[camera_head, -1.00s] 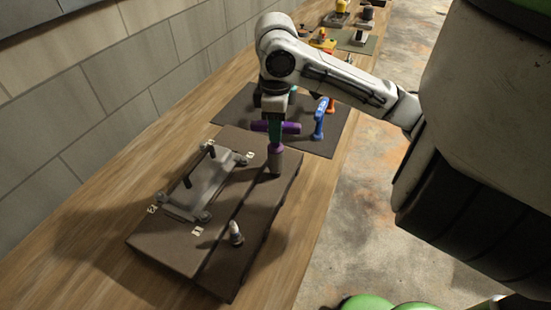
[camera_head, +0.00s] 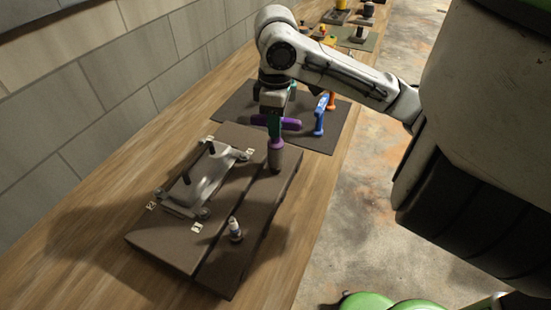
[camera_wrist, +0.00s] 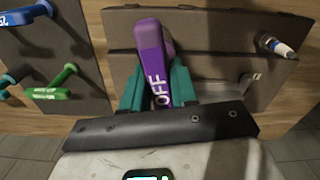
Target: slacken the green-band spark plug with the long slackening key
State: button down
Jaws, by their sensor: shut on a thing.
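My gripper (camera_head: 274,112) is shut on the purple handle (camera_head: 291,124) of a T-shaped key. The wrist view shows this handle marked "OFF" (camera_wrist: 157,68) between my teal fingers. The key's grey-purple socket (camera_head: 275,157) points down onto the far right end of the brown engine block (camera_head: 235,215). One spark plug (camera_head: 235,229), white and metal, stands at the block's near end; it also shows in the wrist view with a blue band (camera_wrist: 276,45). No green-band plug is visible; whatever is under the socket is hidden.
A metal cover (camera_head: 205,178) with dark handles lies on the block's left. A dark mat (camera_head: 240,107) behind holds a blue key (camera_head: 320,114) and an orange-red one (camera_head: 330,101). The wrist view shows a green-handled tool (camera_wrist: 50,92). A block wall runs along the left.

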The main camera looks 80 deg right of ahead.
jog(key=n+b, duration=0.1)
jog(key=n, duration=0.2)
jog(key=shift+r+p, duration=1.05)
jog(key=shift+r, duration=0.4)
notch_tip(320, 180, up, 9)
jog(key=shift+f, duration=0.3)
